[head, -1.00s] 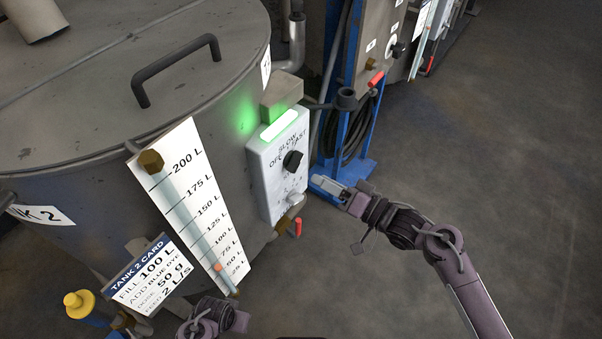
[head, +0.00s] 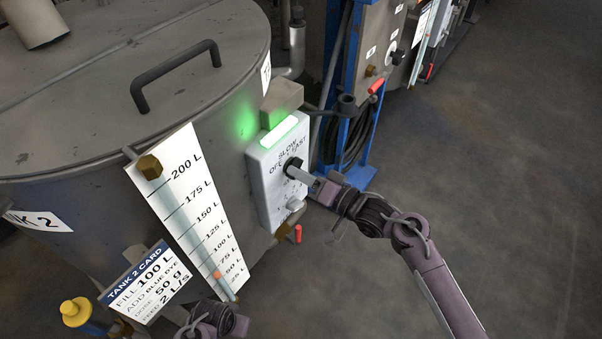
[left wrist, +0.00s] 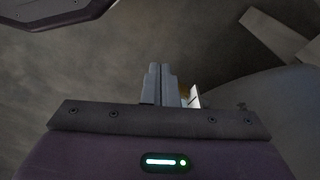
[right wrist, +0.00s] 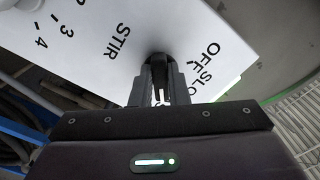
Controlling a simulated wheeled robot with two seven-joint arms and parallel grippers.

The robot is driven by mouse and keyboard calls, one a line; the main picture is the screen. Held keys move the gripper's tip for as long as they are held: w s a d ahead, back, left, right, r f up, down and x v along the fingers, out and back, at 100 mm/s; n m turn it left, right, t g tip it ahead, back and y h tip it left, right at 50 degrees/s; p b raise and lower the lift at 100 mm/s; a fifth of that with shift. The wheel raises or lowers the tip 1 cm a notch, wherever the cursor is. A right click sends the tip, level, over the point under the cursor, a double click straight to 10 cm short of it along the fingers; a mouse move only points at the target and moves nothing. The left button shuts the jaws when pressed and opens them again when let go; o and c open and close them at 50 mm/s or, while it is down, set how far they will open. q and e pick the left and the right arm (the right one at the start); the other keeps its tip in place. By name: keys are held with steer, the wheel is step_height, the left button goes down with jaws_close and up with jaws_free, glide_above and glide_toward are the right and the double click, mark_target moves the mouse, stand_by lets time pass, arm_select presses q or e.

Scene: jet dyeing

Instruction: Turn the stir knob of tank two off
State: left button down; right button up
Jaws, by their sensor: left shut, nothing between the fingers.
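The stir knob (head: 292,164) is a black knob on the white control box (head: 264,196) of tank two (head: 80,110). The box bears SLOW, OFF and FAST labels, and a green lamp (head: 278,131) glows on top. In the right wrist view the knob (right wrist: 158,66) is between the two fingers of my right gripper (right wrist: 158,88), beside STIR and OFF lettering. Whether the fingers press on it is unclear. In the head view my right gripper (head: 302,175) reaches the knob from the right. My left gripper (left wrist: 162,84) is shut and empty, low beside the tank.
A level scale (head: 190,205) and the tank 2 card (head: 150,285) are on the tank's front. A red-handled valve (head: 297,234) is below the box. A blue stand (head: 360,174) with a coiled hose is behind it. The floor at right is clear.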

jaws_close()
steer(key=shift+n, duration=0.3)
arm_select(q)
step_height(320, 180, up, 7)
steer(key=d+b, duration=0.1)
steer(key=b, duration=0.1)
steer(key=shift+w, duration=0.3)
arm_select(e)
steer(key=shift+w+d+f+n, duration=0.1)
steer(key=shift+w+n, duration=0.05)
steer(key=shift+n, duration=3.1)
steer(key=shift+w+d+r+n, duration=0.1)
steer(key=shift+n, duration=3.2)
steer(key=shift+w+d+f+n, duration=0.1)
steer(key=shift+w+n, duration=0.05)
steer(key=shift+n, duration=3.1)
arm_select(q)
steer(key=shift+r, duration=0.1)
